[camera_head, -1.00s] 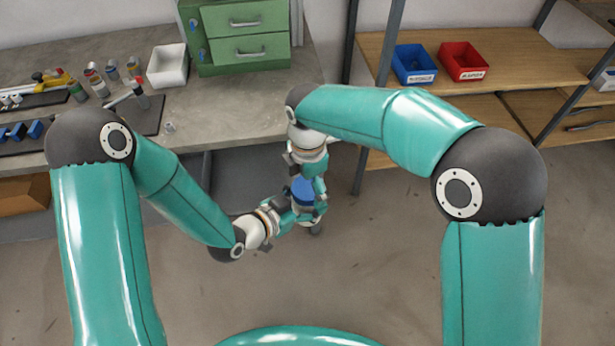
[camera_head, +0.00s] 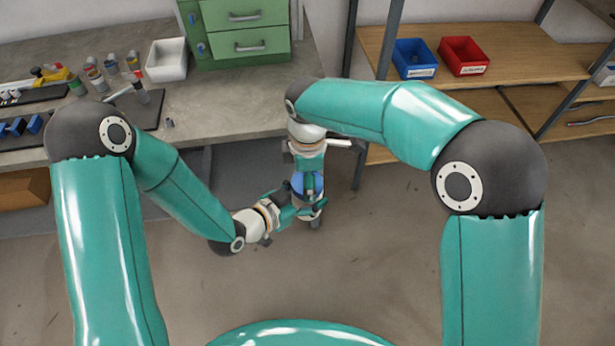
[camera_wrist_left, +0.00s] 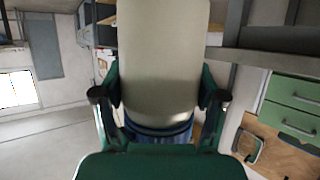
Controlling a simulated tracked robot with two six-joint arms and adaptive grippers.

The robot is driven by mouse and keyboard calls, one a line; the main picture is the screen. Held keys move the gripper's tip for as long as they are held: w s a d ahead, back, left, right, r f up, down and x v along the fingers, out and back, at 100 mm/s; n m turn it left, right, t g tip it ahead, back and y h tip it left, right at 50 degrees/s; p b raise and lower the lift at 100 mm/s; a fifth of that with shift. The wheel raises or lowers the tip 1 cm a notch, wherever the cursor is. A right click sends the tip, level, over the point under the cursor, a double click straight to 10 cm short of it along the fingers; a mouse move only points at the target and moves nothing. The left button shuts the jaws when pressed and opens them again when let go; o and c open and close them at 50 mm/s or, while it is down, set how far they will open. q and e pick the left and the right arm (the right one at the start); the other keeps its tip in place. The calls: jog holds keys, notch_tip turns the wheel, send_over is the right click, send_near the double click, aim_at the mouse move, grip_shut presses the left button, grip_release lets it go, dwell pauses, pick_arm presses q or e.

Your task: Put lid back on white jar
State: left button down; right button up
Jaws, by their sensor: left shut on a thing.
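The white jar (camera_wrist_left: 160,60) fills the middle of the left wrist view, between the fingers of my left gripper (camera_wrist_left: 160,97), which is shut on it. In the head view this gripper (camera_head: 306,206) holds it above the floor, in front of the bench. The blue lid (camera_head: 297,183) shows at the jar's top, and its blue rim (camera_wrist_left: 160,131) meets the white body in the left wrist view. I cannot tell whether it is fully seated. My right gripper (camera_head: 311,184) points down over the lid and partly hides it; its finger opening is unclear.
The grey workbench (camera_head: 235,115) stands behind, with a green drawer unit (camera_head: 245,32), a white bin (camera_head: 166,60) and tools. A wooden shelf to the right holds a blue bin (camera_head: 414,60) and a red bin (camera_head: 463,56). The floor around the grippers is clear.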

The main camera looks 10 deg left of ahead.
jog(key=m, duration=0.6)
jog(key=shift+m, duration=0.3)
jog(key=m, duration=1.2)
jog(key=shift+m, duration=0.3)
jog(key=m, duration=0.5)
jog(key=shift+w, duration=0.1)
jog(key=o, duration=1.4)
jog(key=shift+c, duration=0.2)
notch_tip(320, 180, up, 12)
jog(key=shift+f, duration=0.15)
